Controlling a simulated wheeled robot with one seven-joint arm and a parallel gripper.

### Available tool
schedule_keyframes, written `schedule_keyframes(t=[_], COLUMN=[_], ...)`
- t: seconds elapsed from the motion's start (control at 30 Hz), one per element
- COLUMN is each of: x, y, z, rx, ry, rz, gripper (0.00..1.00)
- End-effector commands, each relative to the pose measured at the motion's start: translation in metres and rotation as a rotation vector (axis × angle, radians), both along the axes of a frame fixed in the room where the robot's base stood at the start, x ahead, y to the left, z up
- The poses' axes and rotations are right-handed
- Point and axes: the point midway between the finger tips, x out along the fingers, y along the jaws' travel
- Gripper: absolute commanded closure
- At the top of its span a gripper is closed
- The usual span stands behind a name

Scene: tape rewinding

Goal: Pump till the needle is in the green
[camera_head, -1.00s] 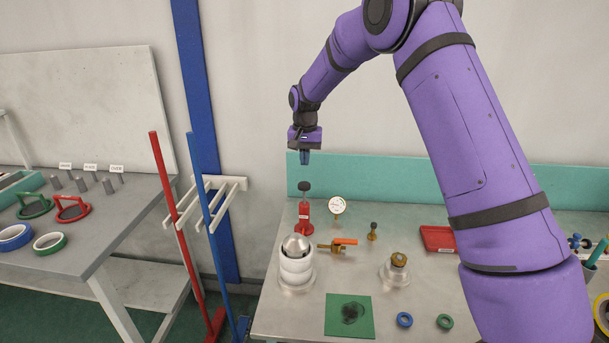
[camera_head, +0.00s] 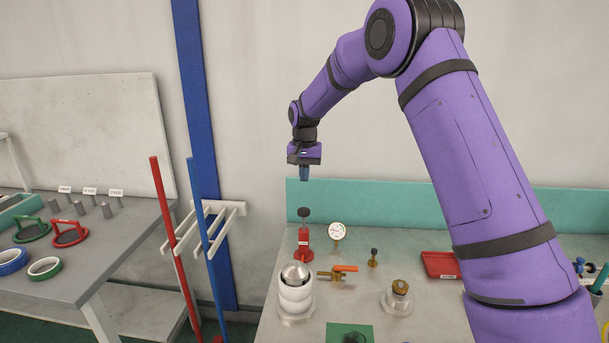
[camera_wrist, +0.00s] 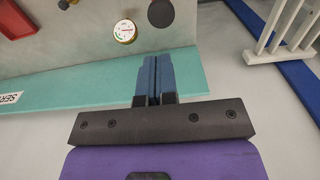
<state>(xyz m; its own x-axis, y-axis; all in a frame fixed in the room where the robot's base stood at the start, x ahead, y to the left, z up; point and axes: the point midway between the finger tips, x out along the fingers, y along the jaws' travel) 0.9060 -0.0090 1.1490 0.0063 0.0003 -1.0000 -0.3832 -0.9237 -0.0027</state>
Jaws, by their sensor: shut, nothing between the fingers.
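The red hand pump (camera_head: 304,240) stands upright at the back of the steel bench, with a round black knob (camera_head: 304,212) on top. The round white gauge (camera_head: 337,231) is just right of it. In the wrist view the gauge (camera_wrist: 125,31) faces the camera, but its needle is too small to read surely. My gripper (camera_head: 304,179) points down above the knob, apart from it, with its blue fingers shut and empty.
A valve with an orange lever (camera_head: 345,268), a white ringed cylinder (camera_head: 295,297) and a small brass post (camera_head: 373,258) stand near the pump. A red tray (camera_head: 440,265) lies to the right. A teal ledge (camera_head: 400,204) runs behind. Red and blue poles lean left of the bench.

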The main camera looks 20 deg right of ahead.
Motion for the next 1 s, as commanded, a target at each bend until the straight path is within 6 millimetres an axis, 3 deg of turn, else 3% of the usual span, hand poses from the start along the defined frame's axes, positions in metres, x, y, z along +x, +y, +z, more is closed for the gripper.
schedule_keyframes(t=[0.3, 0.57, 0.87, 1.0], x=[0.000, 0.002, 0.001, 0.001], y=[0.000, 0.002, 0.002, 0.002], z=[0.002, 0.044, 0.041, 0.029], rx=[0.000, 0.000, 0.000, 0.000], ry=[0.000, 0.004, 0.007, 0.010], rz=[0.000, 0.000, 0.000, 0.000], gripper=[1.00, 1.00, 1.00, 1.00])
